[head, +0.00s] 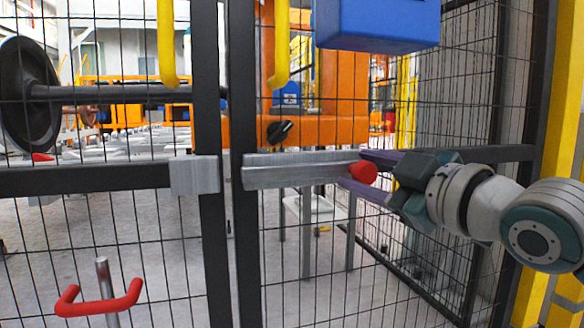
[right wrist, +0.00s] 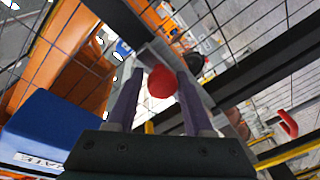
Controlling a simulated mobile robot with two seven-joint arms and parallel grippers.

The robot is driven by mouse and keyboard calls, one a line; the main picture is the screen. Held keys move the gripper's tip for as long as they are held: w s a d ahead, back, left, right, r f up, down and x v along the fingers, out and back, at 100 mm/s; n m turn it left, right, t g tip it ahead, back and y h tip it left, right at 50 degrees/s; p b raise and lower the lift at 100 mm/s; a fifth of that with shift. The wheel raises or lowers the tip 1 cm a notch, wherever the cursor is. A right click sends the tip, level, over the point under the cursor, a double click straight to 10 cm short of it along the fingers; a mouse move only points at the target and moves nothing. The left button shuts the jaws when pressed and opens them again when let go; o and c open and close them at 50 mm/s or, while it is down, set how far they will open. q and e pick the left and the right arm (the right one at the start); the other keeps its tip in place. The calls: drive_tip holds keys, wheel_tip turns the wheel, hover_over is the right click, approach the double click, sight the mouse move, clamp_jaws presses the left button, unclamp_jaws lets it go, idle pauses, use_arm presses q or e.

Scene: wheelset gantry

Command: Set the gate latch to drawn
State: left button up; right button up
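The gate latch is a silver bar (head: 300,171) lying level across the right gate panel, with a red knob (head: 362,172) at its right end. Its left end stops at the right-hand dark post, and a narrow gap separates it from a silver bracket (head: 195,175) on the left-hand post. My right gripper (head: 362,170) is at the knob with its two purple fingers apart. In the right wrist view the red knob (right wrist: 162,82) sits between the fingertips, with a small gap visible on the left side; firm contact is not shown. My left gripper is not in view.
A red U-shaped handle (head: 98,302) stands on the left panel. A blue box (head: 376,22) hangs above the latch, and yellow hooked bars (head: 280,50) hang on the mesh. A yellow post (head: 550,150) stands at the right, close to my arm. A wheelset (head: 25,95) shows behind the mesh.

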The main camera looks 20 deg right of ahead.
drive_tip(key=o, duration=0.3)
drive_tip(key=shift+d+f, duration=0.2)
drive_tip(key=shift+f, duration=0.15)
drive_tip(key=shift+s+r, duration=0.1)
drive_tip(key=shift+r, duration=0.05)
drive_tip(key=shift+s, duration=0.3)
drive_tip(key=shift+p+v, duration=1.85)
drive_tip(key=shift+v, duration=2.75)
